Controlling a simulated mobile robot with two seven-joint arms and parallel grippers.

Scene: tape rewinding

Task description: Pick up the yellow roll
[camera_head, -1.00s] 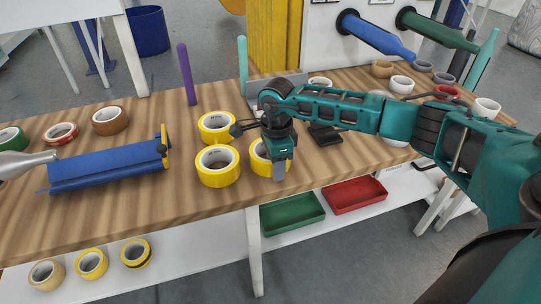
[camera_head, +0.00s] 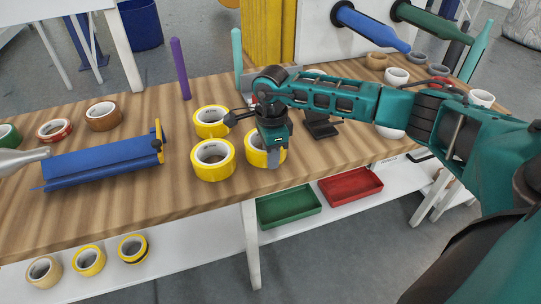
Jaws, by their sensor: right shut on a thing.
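Three yellow rolls stand together on the wooden table: a back one (camera_head: 211,122), a front one (camera_head: 213,160) and a right one (camera_head: 255,157). My right gripper (camera_head: 273,160) points down at the right yellow roll and is shut on it; the gripper hides part of that roll. The roll appears at table height; I cannot tell whether it is lifted.
A blue dispenser (camera_head: 100,162) lies left of the rolls. Brown (camera_head: 103,116) and red (camera_head: 55,130) rolls sit behind it. A purple post (camera_head: 180,68) and a teal post (camera_head: 237,52) stand at the back. Green (camera_head: 289,206) and red (camera_head: 350,187) trays are below the table.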

